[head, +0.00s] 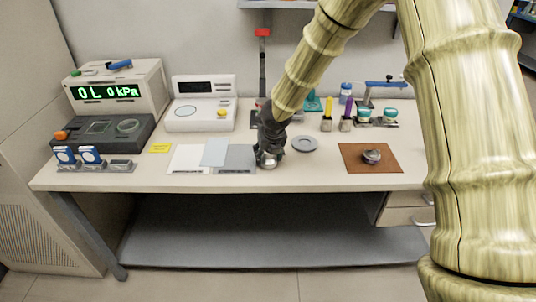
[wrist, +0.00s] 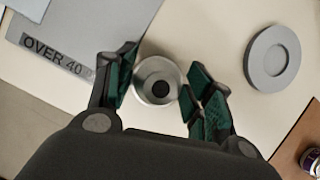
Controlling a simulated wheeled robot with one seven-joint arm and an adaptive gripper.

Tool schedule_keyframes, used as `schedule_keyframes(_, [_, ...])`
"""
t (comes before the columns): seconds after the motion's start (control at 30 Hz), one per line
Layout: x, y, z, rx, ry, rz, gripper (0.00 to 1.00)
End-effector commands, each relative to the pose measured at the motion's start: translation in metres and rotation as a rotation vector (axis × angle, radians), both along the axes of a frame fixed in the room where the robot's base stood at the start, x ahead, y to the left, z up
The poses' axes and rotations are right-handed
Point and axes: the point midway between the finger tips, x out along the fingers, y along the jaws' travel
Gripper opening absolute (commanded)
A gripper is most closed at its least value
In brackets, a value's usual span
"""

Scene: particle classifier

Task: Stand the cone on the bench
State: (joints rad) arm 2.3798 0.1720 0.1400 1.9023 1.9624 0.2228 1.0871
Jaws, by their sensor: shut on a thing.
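The cone, a silvery round metal piece with a dark central opening (wrist: 153,90), sits between the green-padded fingers of my gripper (wrist: 162,84) in the wrist view. My gripper is shut on it. In the head view my gripper (head: 269,151) is low over the middle of the bench (head: 330,178), with the cone's shiny lower part (head: 268,164) showing beneath it. The cone is just right of the grey mat (head: 236,157). Whether its base touches the bench is hard to tell. The fingers hide part of its sides.
A round grey dish (head: 305,144) lies close on the right. A brown mat (head: 356,166) with a small metal piece (head: 371,156) is further right. Yellow and purple brushes (head: 327,114) stand behind. A white scale (head: 200,115) is at back left. The front bench strip is clear.

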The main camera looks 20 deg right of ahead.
Motion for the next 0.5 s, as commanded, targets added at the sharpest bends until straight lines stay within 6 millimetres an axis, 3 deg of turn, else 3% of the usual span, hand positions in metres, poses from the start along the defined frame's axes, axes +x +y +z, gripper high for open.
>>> schedule_keyframes(0.3, [0.0002,0.0001,-0.0028,0.001,-0.001,0.000,0.23])
schedule_keyframes(0.33, [0.0001,0.0001,-0.0021,0.000,0.000,0.000,0.56])
schedule_keyframes(0.43, [0.0000,0.0000,-0.0016,0.000,0.000,0.000,0.74])
schedule_keyframes(0.5, [0.0000,0.0000,-0.0016,0.000,0.000,0.000,0.74])
